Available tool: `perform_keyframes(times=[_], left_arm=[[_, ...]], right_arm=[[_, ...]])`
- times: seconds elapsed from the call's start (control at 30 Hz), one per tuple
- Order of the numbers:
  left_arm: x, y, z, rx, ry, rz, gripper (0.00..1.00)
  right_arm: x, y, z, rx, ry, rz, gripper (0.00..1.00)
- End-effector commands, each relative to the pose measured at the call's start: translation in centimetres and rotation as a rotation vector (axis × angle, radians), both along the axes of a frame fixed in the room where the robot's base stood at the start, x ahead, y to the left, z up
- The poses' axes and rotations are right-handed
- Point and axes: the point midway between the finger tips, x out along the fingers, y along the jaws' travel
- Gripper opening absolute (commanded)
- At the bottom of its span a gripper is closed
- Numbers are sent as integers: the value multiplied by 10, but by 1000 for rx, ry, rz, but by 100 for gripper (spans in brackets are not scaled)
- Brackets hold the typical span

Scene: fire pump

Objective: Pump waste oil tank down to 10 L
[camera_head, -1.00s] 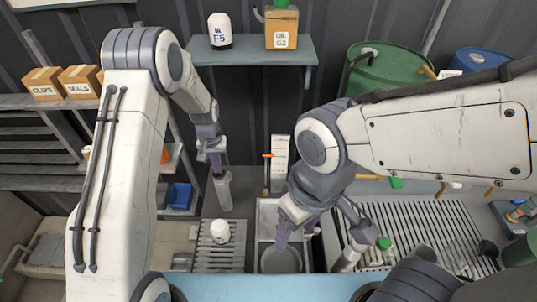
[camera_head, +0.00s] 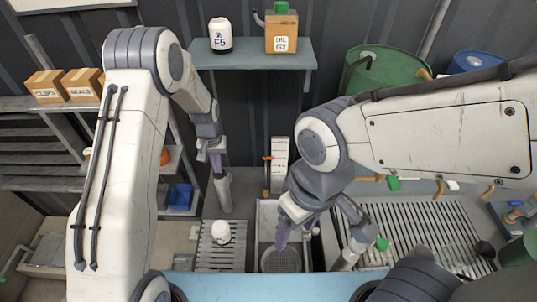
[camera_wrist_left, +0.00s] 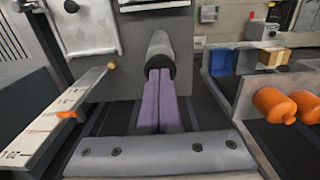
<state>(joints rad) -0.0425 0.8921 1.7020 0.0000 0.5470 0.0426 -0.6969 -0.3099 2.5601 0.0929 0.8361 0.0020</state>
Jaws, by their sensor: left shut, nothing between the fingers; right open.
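My left gripper (camera_head: 215,162) is shut and empty, its purple fingers pointing down at the upper end of a grey cylindrical grip (camera_head: 223,192). In the left wrist view the shut fingers (camera_wrist_left: 163,80) are lined up with the grip (camera_wrist_left: 160,48); I cannot tell if they touch it. A white scale board (camera_head: 279,158) with an orange pointer (camera_head: 267,156) stands right of the grip; its marks (camera_wrist_left: 45,130) show large at left in the wrist view, mostly unreadable. My right gripper (camera_head: 282,237) is open above a round perforated grate (camera_head: 280,262). I cannot tell which container is the waste oil tank.
A green drum (camera_head: 390,70) and a blue drum (camera_head: 475,58) stand at the back right. A shelf (camera_head: 250,60) holds a white canister (camera_head: 220,35) and an oil can (camera_head: 281,30). A white canister (camera_head: 220,232) stands on slats.

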Motion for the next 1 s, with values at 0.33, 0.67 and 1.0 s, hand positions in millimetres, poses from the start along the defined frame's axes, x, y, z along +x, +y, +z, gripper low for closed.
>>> perform_keyframes(times=[0.33,0.67,1.0], left_arm=[[-1,0,24,0,2,0,0],[-1,0,39,0,3,0,0],[0,0,39,0,1,0,0]], right_arm=[[0,0,9,0,0,0,69],[0,0,10,0,0,0,69],[0,0,10,0,0,0,69]])
